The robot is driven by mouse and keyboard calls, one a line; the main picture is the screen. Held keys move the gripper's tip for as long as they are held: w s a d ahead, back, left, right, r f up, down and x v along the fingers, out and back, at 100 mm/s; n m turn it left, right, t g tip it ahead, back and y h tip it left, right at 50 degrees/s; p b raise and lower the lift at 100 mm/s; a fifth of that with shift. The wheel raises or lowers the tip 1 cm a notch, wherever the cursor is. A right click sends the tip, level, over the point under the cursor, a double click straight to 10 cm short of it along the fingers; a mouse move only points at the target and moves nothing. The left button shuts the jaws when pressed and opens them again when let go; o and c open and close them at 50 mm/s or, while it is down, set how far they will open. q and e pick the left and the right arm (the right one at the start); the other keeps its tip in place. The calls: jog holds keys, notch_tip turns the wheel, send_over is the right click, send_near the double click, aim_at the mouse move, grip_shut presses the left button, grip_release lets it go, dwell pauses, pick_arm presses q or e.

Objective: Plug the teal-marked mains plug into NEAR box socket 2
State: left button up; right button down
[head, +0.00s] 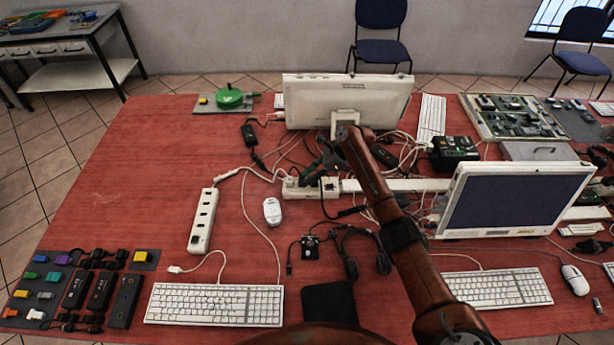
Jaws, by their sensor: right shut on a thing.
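My right arm reaches up from the bottom right, and its dark gripper (324,168) is above a white socket box (297,189) at the middle of the table. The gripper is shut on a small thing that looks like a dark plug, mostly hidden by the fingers. I cannot make out a teal mark, nor whether the plug touches the box. A white power strip (203,222) with several dark sockets lies to the left. I cannot tell which one is the near box, or read socket numbers. My left gripper is not in view.
A monitor (347,102) stands just behind the gripper, and another monitor (515,200) stands to the right. Loose cables crowd the middle. A white mouse (272,211), a headset (362,250) and a keyboard (214,304) lie nearer. The red table (140,190) is clear at the left.

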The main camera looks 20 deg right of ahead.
jog(key=shift+f, duration=0.25)
jog(key=c, duration=1.5)
grip_release()
jog(key=shift+c, duration=0.2)
jog(key=v, duration=1.2)
